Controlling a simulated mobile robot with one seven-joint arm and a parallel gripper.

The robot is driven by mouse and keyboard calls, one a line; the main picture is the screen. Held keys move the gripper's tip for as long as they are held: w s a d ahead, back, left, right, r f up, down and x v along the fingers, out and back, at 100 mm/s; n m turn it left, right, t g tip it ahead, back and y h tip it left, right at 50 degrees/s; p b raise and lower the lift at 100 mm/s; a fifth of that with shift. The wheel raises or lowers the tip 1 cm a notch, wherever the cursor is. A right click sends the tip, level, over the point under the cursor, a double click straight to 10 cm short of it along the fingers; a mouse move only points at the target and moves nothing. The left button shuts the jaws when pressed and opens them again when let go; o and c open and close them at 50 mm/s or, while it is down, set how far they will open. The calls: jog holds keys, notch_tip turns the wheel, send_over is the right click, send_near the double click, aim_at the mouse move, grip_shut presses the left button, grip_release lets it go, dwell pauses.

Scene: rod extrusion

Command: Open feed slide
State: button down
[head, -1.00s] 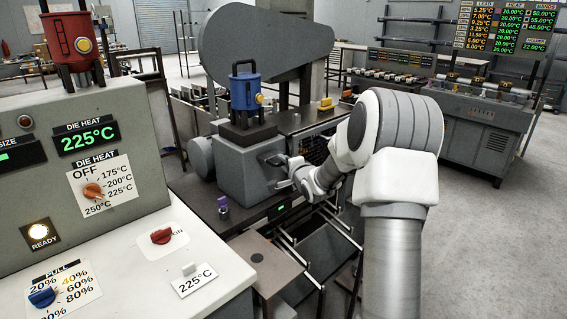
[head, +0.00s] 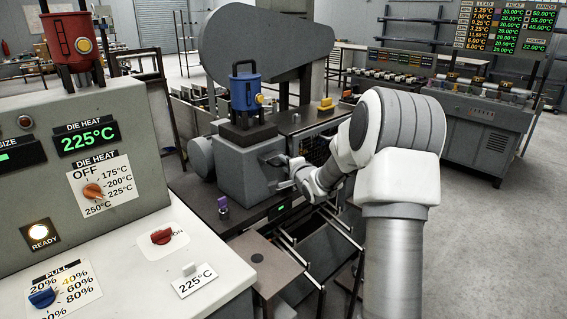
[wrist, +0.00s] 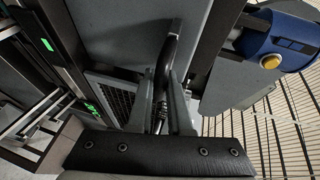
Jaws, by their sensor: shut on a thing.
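The grey extruder block (head: 243,172) stands on the machine bed below the blue hopper (head: 245,92). A dark curved handle (wrist: 172,48) is on the block's face in the wrist view. My gripper (wrist: 164,80) has its two grey fingers on either side of this handle and is shut on it. In the head view my gripper (head: 282,172) is at the right face of the block, and its fingertips are small and partly hidden by my wrist. I cannot tell how far the slide stands out. The blue hopper also shows at the right in the wrist view (wrist: 285,42).
The control console (head: 100,250) with dials and a 225°C display fills the left front. A red hopper (head: 70,45) stands on it. Open floor (head: 490,250) lies to the right.

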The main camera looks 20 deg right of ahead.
jog(key=s, duration=0.1)
jog(key=s+d+p, duration=0.1)
jog(key=s, duration=0.3)
jog(key=shift+s+d, duration=0.1)
jog(key=shift+d, duration=0.3)
jog(key=c, duration=0.8)
grip_release()
jog(key=shift+c, duration=0.2)
jog(key=shift+p, duration=0.3)
jog(key=d+p+v, duration=0.1)
jog(key=p+v, duration=0.1)
jog(key=v, duration=1.5)
jog(key=shift+s+a, duration=0.2)
jog(key=shift+a, duration=0.3)
